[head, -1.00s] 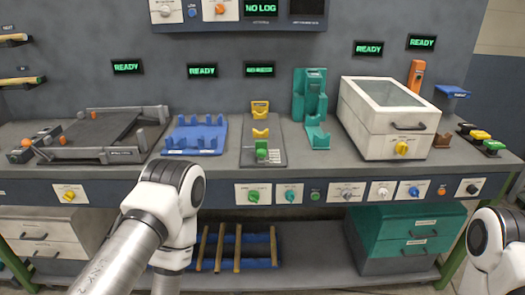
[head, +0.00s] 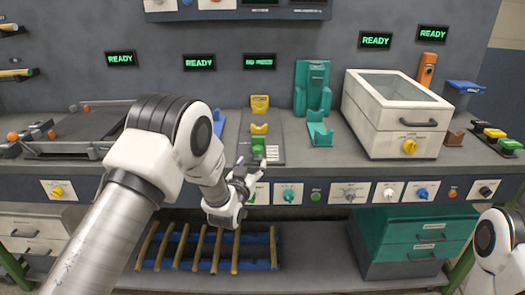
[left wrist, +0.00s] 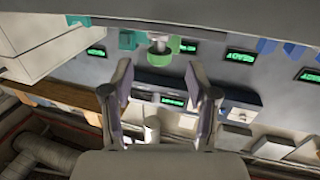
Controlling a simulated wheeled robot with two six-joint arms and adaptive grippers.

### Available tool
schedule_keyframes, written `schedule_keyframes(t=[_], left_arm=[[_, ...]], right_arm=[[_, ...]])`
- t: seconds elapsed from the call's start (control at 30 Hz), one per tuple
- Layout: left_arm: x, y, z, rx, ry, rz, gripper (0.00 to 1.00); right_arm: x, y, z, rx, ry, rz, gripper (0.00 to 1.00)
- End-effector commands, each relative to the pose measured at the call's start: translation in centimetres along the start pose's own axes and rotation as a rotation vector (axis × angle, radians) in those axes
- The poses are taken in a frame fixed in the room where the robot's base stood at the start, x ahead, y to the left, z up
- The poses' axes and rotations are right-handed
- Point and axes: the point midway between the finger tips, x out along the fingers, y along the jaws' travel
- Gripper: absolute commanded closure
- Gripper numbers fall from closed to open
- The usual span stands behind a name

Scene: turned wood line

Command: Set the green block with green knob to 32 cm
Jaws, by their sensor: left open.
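The green block (head: 258,147) sits low on the grey slotted stand (head: 276,156) in the middle of the bench, in front of a yellow V-shaped rest (head: 260,128). My left gripper (head: 250,170) is open and empty at the front edge of the bench, just below the block in the head view. It covers most of the front-panel spot with the green knob. In the left wrist view a round green knob (left wrist: 158,58) shows ahead, between and beyond the open fingertips (left wrist: 158,82), not touching them. My right gripper is out of view.
A teal stand (head: 320,132) and a white lidded box (head: 396,118) stand right of the block. A teal knob (head: 289,196) and several other knobs line the front panel. A blue rack of rods (head: 208,247) lies on the lower shelf. A dark tray frame stands at left.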

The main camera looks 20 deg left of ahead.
Motion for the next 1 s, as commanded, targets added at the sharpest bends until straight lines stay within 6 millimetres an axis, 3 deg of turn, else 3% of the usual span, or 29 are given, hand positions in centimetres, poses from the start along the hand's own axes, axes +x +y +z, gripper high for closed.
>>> schedule_keyframes(t=[0.1, 0.5, 0.83, 1.0], left_arm=[[0.7, 0.2, -1.8, 0.001, 0.029, 0.003, 0.41], [7.2, 0.1, -1.8, 0.001, 0.023, 0.002, 0.41], [7.9, 0.1, -1.7, 0.001, 0.021, 0.002, 0.41], [7.9, 0.1, -1.7, 0.001, 0.021, 0.002, 1.00]], right_arm=[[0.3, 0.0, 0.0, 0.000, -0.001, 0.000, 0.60], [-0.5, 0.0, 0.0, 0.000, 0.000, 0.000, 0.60], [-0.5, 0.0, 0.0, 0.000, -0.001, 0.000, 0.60], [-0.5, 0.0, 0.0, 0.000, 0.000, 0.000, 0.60]])
